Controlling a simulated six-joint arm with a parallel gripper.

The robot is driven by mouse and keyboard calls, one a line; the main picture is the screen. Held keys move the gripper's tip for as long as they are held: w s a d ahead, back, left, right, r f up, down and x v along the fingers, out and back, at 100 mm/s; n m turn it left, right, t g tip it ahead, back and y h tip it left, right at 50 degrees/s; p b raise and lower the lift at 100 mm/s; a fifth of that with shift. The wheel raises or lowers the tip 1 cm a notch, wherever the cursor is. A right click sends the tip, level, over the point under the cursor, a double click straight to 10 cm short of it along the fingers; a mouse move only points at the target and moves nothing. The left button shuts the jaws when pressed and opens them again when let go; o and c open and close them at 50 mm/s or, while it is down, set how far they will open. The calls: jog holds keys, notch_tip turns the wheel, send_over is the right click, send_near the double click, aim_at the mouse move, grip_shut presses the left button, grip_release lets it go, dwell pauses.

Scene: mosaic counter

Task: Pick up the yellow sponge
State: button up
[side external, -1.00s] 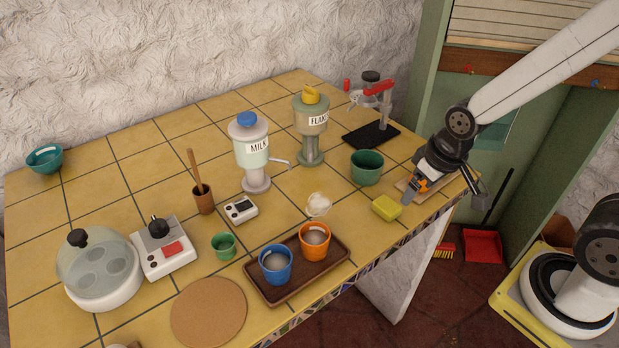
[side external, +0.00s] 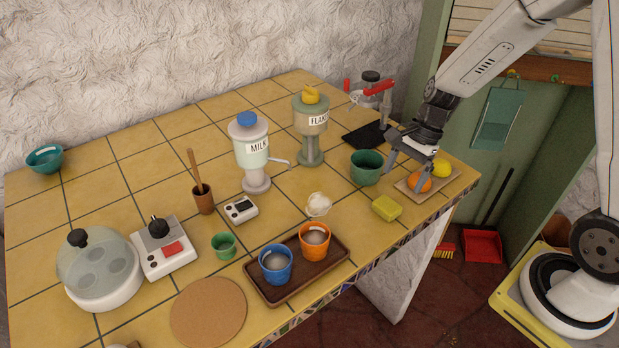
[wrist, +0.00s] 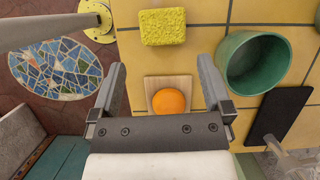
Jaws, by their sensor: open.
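The yellow sponge (side external: 386,208) lies flat on the tiled counter near its front edge, left of the fruit board in the side view. My gripper (side external: 408,172) is open and empty. It hangs above the counter by the fruit board and the green pot, apart from the sponge. In the wrist view its two fingers (wrist: 163,78) are spread wide, with an orange seen between them below.
A wooden board (side external: 448,181) holds an orange (side external: 420,182) and a yellow fruit (side external: 441,168) beneath my gripper. A green pot (side external: 366,167) stands behind the sponge. A tray (side external: 284,288) with two cups and a white lump (side external: 318,204) lie to its left.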

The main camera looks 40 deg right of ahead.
aim_at(388, 204)
jog(key=shift+w+d+m, duration=0.1)
jog(key=shift+w+m, duration=0.1)
jog(key=shift+m, duration=0.1)
jog(key=shift+x, duration=1.35)
jog(key=shift+x, duration=2.65)
jog(key=shift+r, duration=0.1)
jog(key=c, duration=1)
jog(key=shift+r, duration=0.15)
